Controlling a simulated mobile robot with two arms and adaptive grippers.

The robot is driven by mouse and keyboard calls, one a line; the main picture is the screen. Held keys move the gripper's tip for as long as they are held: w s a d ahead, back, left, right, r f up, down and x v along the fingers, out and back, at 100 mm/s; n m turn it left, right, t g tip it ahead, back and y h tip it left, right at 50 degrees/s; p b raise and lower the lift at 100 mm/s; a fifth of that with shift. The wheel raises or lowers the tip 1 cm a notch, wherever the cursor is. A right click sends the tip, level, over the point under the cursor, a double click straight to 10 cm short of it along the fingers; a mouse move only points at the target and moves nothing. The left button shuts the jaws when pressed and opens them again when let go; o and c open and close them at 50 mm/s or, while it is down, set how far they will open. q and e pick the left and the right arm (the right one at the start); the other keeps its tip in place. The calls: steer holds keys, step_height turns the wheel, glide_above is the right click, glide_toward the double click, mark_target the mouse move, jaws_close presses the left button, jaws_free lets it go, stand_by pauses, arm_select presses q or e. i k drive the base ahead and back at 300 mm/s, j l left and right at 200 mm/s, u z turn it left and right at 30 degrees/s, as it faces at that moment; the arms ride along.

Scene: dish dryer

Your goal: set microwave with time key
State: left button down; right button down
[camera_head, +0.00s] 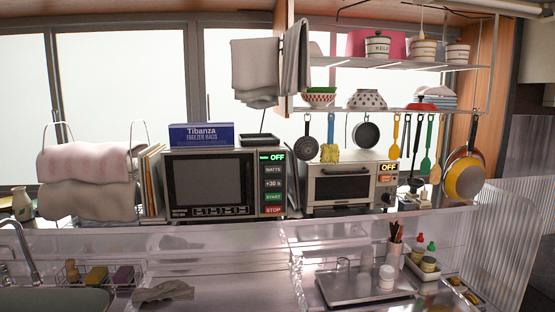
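The microwave (207,186) stands on the raised ledge behind the counter, left of centre, with its dark door shut. Its key panel is on its right side: a display reading "OFF" (277,157) at the top, then a "WATTS" key (273,170), a "+30 s" time key (273,183), a green "START" key (273,197) and a red "STOP" key (273,210). Neither of my grippers shows in the head view.
A toaster oven (345,186), its display also "OFF", stands right of the microwave. A blue freezer-bag box (201,135) lies on the microwave. A cloth (163,291) and a tray (360,287) lie on the counter in front.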

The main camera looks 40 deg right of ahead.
mark_target(268, 183)
steer(key=l+z, duration=0.1)
steer(key=l, duration=0.45)
steer(key=i+l+z, duration=0.1)
steer(key=l, duration=0.5)
steer(key=i+l+z, duration=0.1)
steer(key=l, duration=0.45)
